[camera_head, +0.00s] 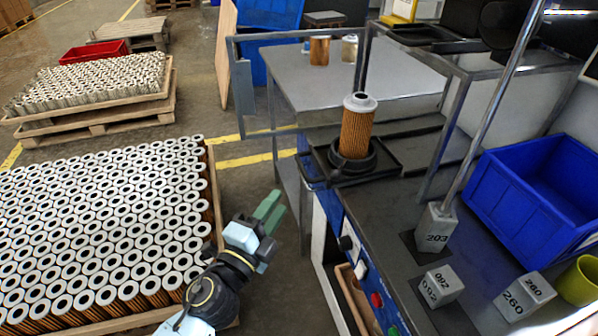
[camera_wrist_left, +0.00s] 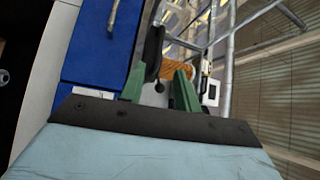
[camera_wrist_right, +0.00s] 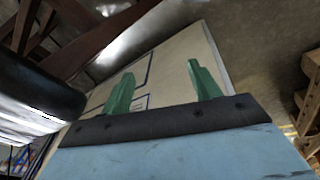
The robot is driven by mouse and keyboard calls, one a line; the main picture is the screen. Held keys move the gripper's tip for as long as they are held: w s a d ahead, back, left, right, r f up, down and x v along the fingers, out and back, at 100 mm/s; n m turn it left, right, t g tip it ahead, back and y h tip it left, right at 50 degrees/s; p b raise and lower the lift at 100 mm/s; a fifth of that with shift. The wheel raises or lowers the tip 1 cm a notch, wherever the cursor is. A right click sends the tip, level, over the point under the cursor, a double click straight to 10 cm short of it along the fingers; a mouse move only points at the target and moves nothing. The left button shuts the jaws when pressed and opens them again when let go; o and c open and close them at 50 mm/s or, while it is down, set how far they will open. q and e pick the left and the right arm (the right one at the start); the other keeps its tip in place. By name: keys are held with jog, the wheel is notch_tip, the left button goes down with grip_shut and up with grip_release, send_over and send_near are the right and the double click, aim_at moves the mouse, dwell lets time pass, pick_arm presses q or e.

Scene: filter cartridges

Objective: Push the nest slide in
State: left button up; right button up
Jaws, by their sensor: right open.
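An orange pleated filter cartridge (camera_head: 356,128) with a grey top stands upright in the black round nest (camera_head: 350,172). The nest sits on a dark slide plate at the near-left edge of the bench, under the metal frame. My left gripper (camera_head: 270,210) is in front of and below the nest, apart from it, over the floor gap beside the bench. Its green fingers show a gap between them in the left wrist view (camera_wrist_left: 160,92), with part of the cartridge (camera_wrist_left: 180,70) beyond. My right gripper (camera_wrist_right: 162,88) is open and empty, seen only in the right wrist view.
A pallet of several cartridges (camera_head: 100,220) lies left of my left arm. The bench (camera_head: 400,215) carries grey weights (camera_head: 437,230) and a blue bin (camera_head: 535,190). Metal frame posts (camera_head: 363,65) stand around the nest. A panel with buttons (camera_head: 362,265) faces the front.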

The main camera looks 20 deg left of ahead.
pick_arm(q)
jog(key=p+x, duration=0.1)
jog(key=x, duration=0.9)
jog(key=shift+w, duration=0.3)
pick_arm(e)
jog(key=s+f, duration=0.2)
jog(key=f, duration=0.1)
jog(key=shift+s+d+f, duration=0.15)
jog(key=shift+s+d, duration=0.05)
jog(key=shift+s, duration=0.05)
pick_arm(q)
grip_shut()
